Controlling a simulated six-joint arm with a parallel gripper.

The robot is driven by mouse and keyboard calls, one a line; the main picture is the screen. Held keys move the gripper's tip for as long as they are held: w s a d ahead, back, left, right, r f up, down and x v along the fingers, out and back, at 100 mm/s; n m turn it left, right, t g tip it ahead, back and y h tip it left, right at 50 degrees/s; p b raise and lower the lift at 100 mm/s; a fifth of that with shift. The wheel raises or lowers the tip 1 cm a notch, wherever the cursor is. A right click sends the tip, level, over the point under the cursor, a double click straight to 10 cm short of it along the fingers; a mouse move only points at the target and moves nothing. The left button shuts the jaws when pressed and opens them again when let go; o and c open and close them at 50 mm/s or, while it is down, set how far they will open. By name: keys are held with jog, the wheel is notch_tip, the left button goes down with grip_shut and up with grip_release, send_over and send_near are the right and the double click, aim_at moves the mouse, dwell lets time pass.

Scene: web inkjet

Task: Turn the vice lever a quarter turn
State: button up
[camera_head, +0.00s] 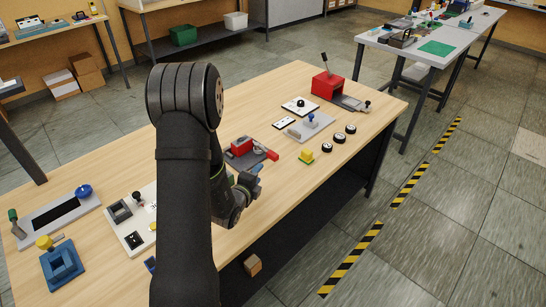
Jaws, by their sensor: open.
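My gripper (256,180) is low over the front half of the wooden bench, its fingers open and small in view, partly hidden behind my own arm. Just beyond it lies a red and grey device (240,148) with a red bar at its right end, close to the fingers; I cannot tell whether they touch. At the far right corner stands a red block (327,85) with an upright black lever (324,60) and a grey sliding part (350,102) ending in a dark knob (367,104). I cannot tell for certain which of these is the vice.
A white panel (130,232) and blue fixture (62,266) lie at left. Bare wood (260,110) is free behind.

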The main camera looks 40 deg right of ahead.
aim_at(272, 158)
jog(key=x, duration=1.5)
jog(key=shift+d, duration=0.1)
grip_shut()
